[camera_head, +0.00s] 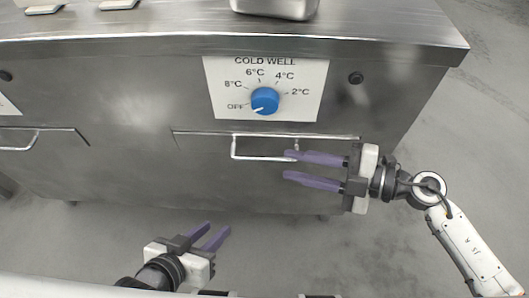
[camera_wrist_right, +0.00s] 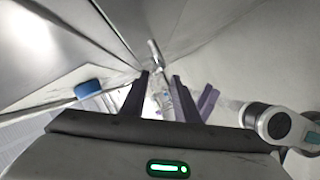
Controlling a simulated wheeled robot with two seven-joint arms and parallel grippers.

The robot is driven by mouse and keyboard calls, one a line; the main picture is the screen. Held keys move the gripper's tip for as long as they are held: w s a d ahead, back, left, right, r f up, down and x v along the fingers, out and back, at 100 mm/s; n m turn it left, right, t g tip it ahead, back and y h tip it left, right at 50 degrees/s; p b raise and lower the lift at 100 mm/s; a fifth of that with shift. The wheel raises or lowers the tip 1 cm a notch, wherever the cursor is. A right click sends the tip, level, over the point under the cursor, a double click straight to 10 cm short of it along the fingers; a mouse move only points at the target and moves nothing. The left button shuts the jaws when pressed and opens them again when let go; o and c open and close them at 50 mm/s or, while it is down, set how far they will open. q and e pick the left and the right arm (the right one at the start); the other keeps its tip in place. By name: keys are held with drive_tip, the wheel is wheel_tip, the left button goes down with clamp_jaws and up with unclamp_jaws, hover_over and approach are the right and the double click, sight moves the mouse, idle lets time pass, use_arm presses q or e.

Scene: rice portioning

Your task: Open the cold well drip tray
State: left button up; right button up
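The cold well drip tray front (camera_head: 205,146) sits in the steel cabinet below the COLD WELL panel, its top edge level with the cabinet face. Its bar handle (camera_head: 262,157) sticks out from the front. My right gripper (camera_head: 288,166) is open, with its purple fingers pointing left at the handle's right end. The upper finger overlaps the handle's right end in the head view; I cannot tell whether they touch. In the right wrist view the fingers (camera_wrist_right: 172,98) are spread, with a pale bar between them. My left gripper (camera_head: 217,233) is open and empty, low in front of the cabinet.
A blue knob (camera_head: 265,101) on the white COLD WELL panel (camera_head: 225,100) is above the handle. Another drawer handle (camera_head: 22,142) is at the left. A metal pan (camera_head: 275,8) stands on the counter top (camera_head: 180,22). The floor (camera_head: 330,245) in front is clear.

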sight(270, 160)
drive_tip(key=b+x, duration=0.1)
drive_tip(key=x, duration=0.7)
drive_tip(key=shift+b, duration=0.3)
drive_tip(key=shift+c, duration=0.3)
clamp_jaws()
